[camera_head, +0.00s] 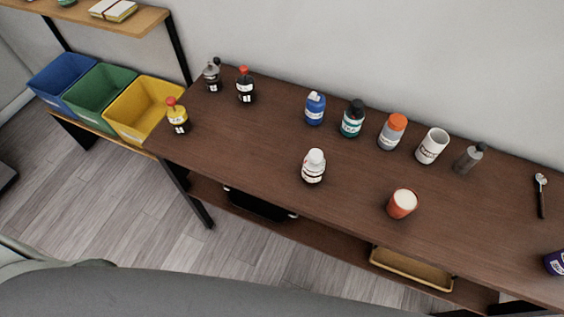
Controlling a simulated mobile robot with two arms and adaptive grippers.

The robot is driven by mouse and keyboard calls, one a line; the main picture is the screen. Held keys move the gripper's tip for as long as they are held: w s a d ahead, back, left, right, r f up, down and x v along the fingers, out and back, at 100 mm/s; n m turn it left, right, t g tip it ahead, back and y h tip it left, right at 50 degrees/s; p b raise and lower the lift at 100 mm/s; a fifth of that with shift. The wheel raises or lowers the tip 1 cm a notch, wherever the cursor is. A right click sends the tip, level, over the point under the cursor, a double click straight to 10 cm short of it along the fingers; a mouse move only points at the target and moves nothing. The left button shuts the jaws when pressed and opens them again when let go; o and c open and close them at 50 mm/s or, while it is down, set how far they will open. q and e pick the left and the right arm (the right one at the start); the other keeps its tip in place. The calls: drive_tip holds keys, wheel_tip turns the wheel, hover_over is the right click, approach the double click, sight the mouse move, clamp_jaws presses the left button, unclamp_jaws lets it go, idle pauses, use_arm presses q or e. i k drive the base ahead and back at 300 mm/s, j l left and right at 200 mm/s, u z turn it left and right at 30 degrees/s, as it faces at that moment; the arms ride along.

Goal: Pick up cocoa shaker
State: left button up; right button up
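Several containers stand on the dark brown table, and I cannot tell for certain which is the cocoa shaker, as the labels are too small to read. Along the back stand a blue bottle (315,108), a teal bottle with a black cap (352,119), a grey jar with an orange cap (391,132), a white cylindrical container (432,146) and a grey bottle with a narrower top (468,158). A white bottle (314,166) and an orange-red cup with a pale top (402,204) stand nearer the front. Neither of my grippers is in view.
Dark bottles (245,86) and a yellow bottle (177,117) stand at the table's left end. Blue, green and yellow bins (140,108) sit beyond it. A black-handled utensil (541,196) and a purple container (555,262) are at right. The table's front middle is mostly clear.

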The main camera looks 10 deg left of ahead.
sight(309, 178)
drive_tip(key=k+l, duration=0.2)
drive_tip(key=l, duration=0.15)
drive_tip(key=k+l+u, duration=0.1)
drive_tip(key=l, duration=0.25)
drive_tip(key=k+l, duration=0.25)
drive_tip(key=l+u, duration=0.05)
drive_tip(key=l, duration=0.05)
